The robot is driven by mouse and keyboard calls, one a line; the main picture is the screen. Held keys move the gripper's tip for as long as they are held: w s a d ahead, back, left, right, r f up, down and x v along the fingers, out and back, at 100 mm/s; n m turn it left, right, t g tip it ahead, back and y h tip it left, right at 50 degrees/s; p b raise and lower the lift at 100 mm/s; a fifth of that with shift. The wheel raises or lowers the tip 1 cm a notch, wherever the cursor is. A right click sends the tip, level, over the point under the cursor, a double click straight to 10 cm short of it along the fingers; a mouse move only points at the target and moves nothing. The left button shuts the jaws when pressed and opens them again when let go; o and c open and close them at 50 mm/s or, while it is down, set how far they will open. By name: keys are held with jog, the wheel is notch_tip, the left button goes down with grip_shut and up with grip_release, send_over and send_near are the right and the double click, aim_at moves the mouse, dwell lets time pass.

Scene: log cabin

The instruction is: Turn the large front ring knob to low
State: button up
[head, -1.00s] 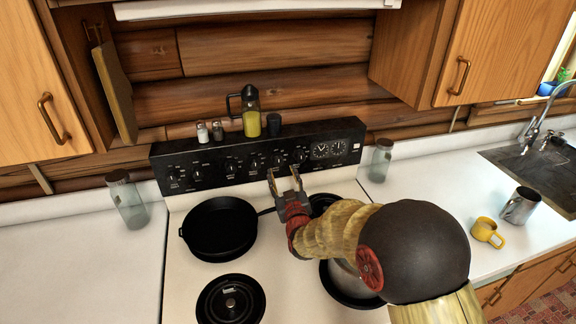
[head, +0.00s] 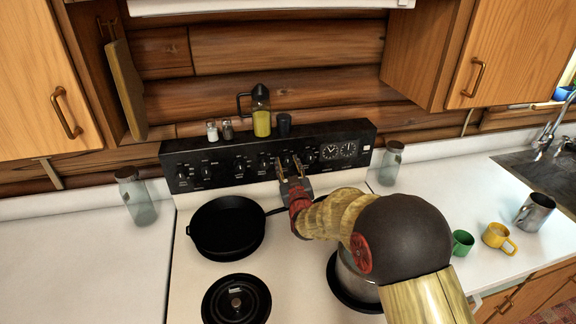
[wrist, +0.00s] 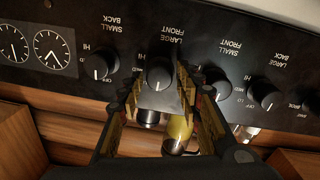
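The large front knob (wrist: 159,73) is black and round, under an upside-down "LARGE FRONT" label in the wrist view. In the head view it is on the black control panel (head: 222,157), left of the dials. My gripper (wrist: 160,86) is open, with one finger on each side of this knob. I cannot tell whether the fingers touch it. The head view shows my gripper (head: 288,168) in front of the panel. The knob's setting is hard to read.
The small back knob (wrist: 101,65) and small front knob (wrist: 218,84) flank it closely. A pepper shaker (head: 228,130) and an oil bottle (head: 261,118) stand on the panel's top. A black skillet (head: 227,225) sits on the stove; a pot (head: 352,280) is partly behind my arm.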

jog(key=c, duration=0.8)
jog(key=shift+m+b, duration=0.3)
jog(key=shift+b, duration=0.1)
jog(key=m+b, duration=0.2)
jog(key=shift+d+f+m, duration=0.1)
jog(key=shift+m, duration=0.3)
jog(key=shift+m+g+b, duration=0.3)
jog(key=shift+m+b, duration=1.5)
jog(key=shift+m, duration=0.3)
jog(key=o, duration=1.1)
jog(key=shift+o, duration=0.2)
